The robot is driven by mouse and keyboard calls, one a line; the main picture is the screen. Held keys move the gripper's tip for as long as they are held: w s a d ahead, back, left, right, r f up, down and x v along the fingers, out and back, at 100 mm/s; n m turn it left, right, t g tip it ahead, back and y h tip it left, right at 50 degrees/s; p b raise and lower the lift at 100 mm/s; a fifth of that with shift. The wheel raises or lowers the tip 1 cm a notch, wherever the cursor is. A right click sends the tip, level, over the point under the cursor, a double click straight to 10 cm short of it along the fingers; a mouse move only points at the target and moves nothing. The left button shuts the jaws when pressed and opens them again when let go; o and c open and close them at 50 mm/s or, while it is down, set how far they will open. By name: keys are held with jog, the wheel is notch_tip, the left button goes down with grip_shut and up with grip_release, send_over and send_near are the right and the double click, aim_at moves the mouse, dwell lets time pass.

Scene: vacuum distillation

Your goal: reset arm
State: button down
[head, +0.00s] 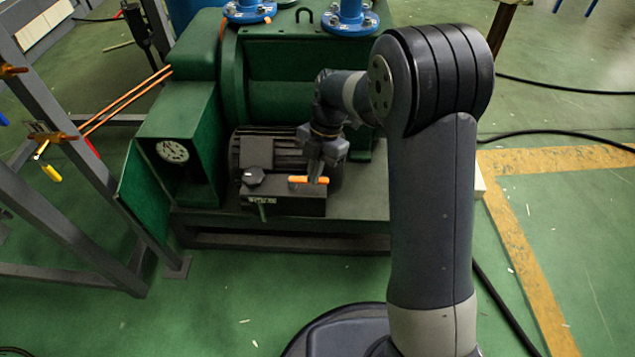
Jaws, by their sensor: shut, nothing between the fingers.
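My arm rises at the right of the head view and bends over toward the green vacuum pump (290,85). My gripper (318,180) hangs pointing down in front of the dark motor block (270,155) on the pump's base. It is shut, with nothing seen held in it. An orange handle (308,179) shows right at the fingertips; whether they touch it I cannot tell. A black knob (254,176) sits on the box left of the gripper.
A gauge (173,151) sits in a green housing with an open door (143,200). A grey metal frame (75,180) stands at the left. Blue flanged pipes (349,15) rise at the back. Black cables (560,88) lie on the right floor. The green floor in front is mostly clear.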

jog(key=v, duration=0.3)
jog(key=p+v, duration=0.1)
jog(key=shift+w+a+r, duration=0.2)
jog(key=shift+a, duration=0.15)
